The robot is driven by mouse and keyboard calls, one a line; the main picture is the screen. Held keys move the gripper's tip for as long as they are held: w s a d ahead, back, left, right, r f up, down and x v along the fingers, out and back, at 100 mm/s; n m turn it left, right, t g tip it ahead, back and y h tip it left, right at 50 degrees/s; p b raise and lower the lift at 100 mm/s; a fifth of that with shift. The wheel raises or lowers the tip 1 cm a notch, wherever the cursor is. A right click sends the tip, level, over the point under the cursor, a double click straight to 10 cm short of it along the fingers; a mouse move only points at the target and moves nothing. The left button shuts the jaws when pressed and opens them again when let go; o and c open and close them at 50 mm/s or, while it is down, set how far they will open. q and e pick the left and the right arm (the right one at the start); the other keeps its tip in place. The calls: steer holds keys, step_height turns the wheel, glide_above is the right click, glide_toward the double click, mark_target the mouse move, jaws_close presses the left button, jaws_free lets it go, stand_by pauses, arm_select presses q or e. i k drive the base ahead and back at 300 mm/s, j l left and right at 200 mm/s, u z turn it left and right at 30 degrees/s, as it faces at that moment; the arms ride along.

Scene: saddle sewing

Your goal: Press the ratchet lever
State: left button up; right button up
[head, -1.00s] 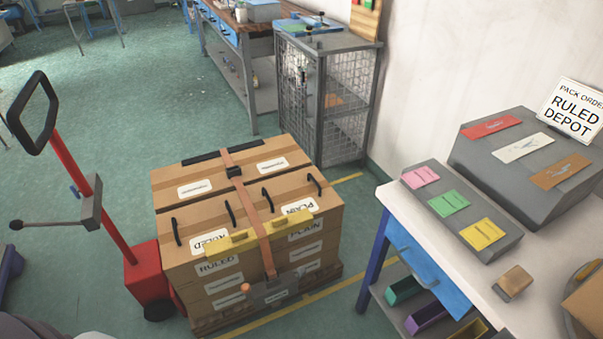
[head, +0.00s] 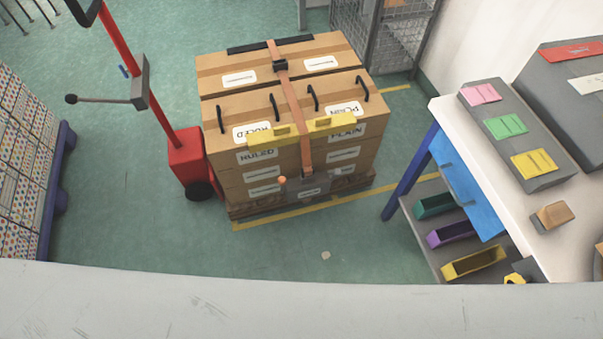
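An orange strap (head: 289,90) runs over a stack of cardboard boxes (head: 220,122) and down its front. The strap passes a black buckle (head: 280,66) on top and ends at a grey metal ratchet plate (head: 318,188) low on the front. A small orange knob (head: 282,181) sits at the plate's left end; it may be the ratchet lever's tip, but the lever is too small to make out. A yellow edge guard (head: 262,138) lies under the strap along the top front edge. Neither of my grippers is in view.
A red pallet jack (head: 186,160) with a side lever (head: 105,99) stands left of the stack. A white-topped table (head: 462,119) with coloured bins stands right. A wire cage (head: 400,40) is behind.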

mark_target(281, 181)
steer(key=i+j+z, duration=0.2)
steer(key=i+j, duration=0.15)
steer(key=j, duration=0.3)
steer(key=i+j+z, duration=0.1)
steer(key=j, duration=0.25)
steer(key=i+j+z, duration=0.1)
steer(key=i+j, duration=0.15)
steer(key=j, duration=0.1)
